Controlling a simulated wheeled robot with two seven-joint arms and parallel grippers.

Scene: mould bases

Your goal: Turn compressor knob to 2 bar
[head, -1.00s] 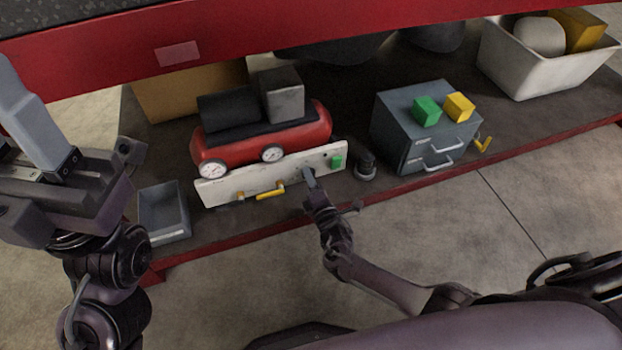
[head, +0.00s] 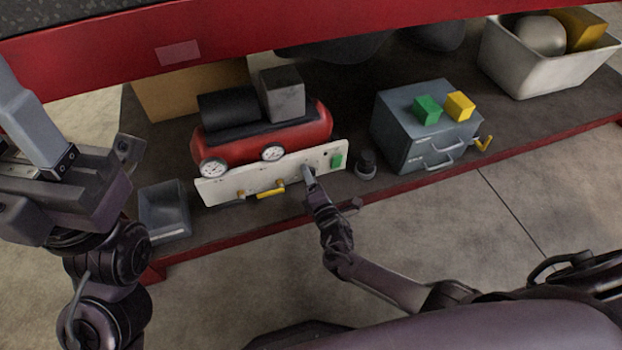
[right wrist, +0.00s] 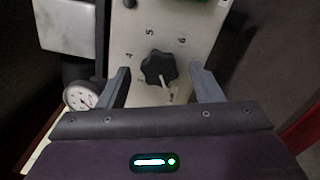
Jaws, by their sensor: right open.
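The red compressor (head: 262,143) stands on the low shelf behind a white control panel (head: 225,188). In the right wrist view the black lobed knob (right wrist: 158,67) sits on the panel (right wrist: 128,40), with marks that look like 4, 5 and 6 near it. A pale pointer shows at its lower side; the mark there is too small to read. My right gripper (right wrist: 159,72) is open, its fingers on either side of the knob, contact unclear. In the head view my right gripper (head: 309,174) hides the knob. My left gripper (head: 62,172) is at the left, its jaw state unclear.
Two gauges (head: 273,152), a yellow-handled valve (head: 270,190) and a green switch (head: 337,160) are close to the gripper. A dark round object (head: 366,166) and a grey drawer box (head: 405,140) stand to the right. A red beam (head: 300,38) runs overhead. A grey tray (head: 163,210) is at left.

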